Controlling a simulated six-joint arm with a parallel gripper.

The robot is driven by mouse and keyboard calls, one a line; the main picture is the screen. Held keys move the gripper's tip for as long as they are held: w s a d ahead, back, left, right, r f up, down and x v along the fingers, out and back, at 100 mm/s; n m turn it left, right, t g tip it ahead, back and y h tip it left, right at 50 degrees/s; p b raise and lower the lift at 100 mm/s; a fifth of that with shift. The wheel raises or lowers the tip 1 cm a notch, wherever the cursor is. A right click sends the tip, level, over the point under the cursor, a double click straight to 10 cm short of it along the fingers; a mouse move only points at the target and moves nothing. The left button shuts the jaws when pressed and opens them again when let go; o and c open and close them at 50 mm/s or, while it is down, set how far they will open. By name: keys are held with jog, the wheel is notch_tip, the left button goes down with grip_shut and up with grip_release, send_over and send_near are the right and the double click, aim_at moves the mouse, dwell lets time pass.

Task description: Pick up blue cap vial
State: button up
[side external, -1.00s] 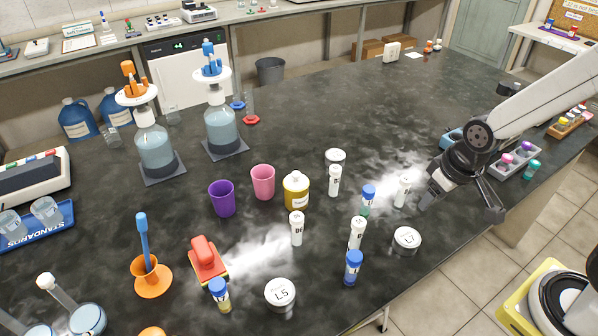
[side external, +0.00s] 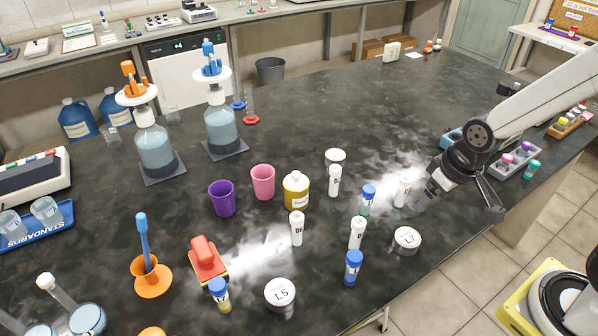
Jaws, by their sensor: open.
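Three blue cap vials stand upright on the dark bench. One blue cap vial (side external: 367,200) with greenish contents is nearest my gripper, another blue cap vial (side external: 353,268) is near the front edge, and a third blue cap vial (side external: 219,295) with yellowish contents is at the front left. My gripper (side external: 456,206) is open and appears empty, low at the right side of the bench. It is right of all three vials, apart from them, with one finger close to a white-capped vial (side external: 402,191).
Several white-capped vials, such as one (side external: 357,233), stand between the blue ones. Round L7 (side external: 407,240) and L5 (side external: 280,293) containers sit near the front. Purple (side external: 222,199) and pink (side external: 263,181) cups and a yellow jar (side external: 295,191) stand left.

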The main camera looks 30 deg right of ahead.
jog(key=m+g+y, duration=0.4)
jog(key=m+y, duration=1)
jog(key=m, duration=0.3)
send_near(361, 254)
jog(key=a, duration=0.1)
jog(key=shift+w+a+f, duration=0.1)
jog(key=shift+f, duration=0.2)
jog(key=shift+h, duration=0.3)
jog(key=shift+x, duration=3.4)
